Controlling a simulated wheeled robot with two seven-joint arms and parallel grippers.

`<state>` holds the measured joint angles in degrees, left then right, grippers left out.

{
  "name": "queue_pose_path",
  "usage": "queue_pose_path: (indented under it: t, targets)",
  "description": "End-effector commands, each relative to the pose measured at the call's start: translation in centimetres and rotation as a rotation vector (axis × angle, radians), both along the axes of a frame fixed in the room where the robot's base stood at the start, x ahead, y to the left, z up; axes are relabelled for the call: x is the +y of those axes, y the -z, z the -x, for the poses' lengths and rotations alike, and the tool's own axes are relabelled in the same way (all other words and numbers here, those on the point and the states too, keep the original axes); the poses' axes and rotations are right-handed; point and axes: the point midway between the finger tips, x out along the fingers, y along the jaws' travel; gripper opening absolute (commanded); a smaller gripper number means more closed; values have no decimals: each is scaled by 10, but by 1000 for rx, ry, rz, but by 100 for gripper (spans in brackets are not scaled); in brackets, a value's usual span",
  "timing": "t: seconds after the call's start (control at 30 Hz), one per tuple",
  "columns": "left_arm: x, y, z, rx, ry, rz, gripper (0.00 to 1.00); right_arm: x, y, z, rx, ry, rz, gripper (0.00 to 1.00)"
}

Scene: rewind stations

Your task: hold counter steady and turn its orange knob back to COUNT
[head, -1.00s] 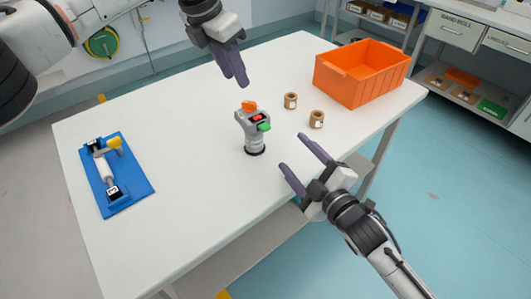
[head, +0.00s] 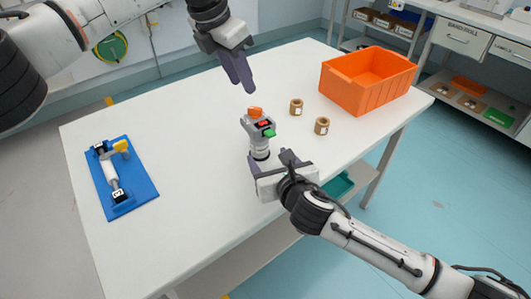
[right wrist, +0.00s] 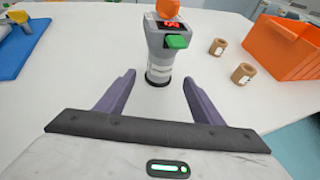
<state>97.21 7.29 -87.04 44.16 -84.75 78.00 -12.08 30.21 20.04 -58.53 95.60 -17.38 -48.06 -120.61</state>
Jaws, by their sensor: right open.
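The counter (head: 260,135) stands upright on the white table, a grey body with a red display, a green part on one side and a dark base. Its orange knob (head: 255,112) is on top; it also shows in the right wrist view (right wrist: 167,8). My right gripper (right wrist: 157,85) is open, its fingers either side of the line to the counter's lower body (right wrist: 160,70), which is just beyond the fingertips in that view. I cannot tell whether they touch it. My left gripper (head: 247,88) hangs above and behind the knob, apart from it, fingers close together.
Two small brown spools (head: 296,107) (head: 321,126) stand right of the counter. An orange bin (head: 367,80) is at the back right. A blue board (head: 128,180) with a yellow-handled fixture lies at the left. The table (head: 200,220) is clear in front and between.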

Motion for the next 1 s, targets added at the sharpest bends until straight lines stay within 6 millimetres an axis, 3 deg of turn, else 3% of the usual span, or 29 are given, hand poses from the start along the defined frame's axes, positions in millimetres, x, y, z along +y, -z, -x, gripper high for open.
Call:
queue_pose_path:
  t: [0.5,0.7,1.0]
  targets:
    - [0,0,0,0,0,0,31,21,29,-69,2,2,-5,61]
    - [0,0,0,0,0,0,31,24,34,-82,1,1,-6,61]
    - [0,0,0,0,0,0,31,25,36,-85,1,0,-6,61]
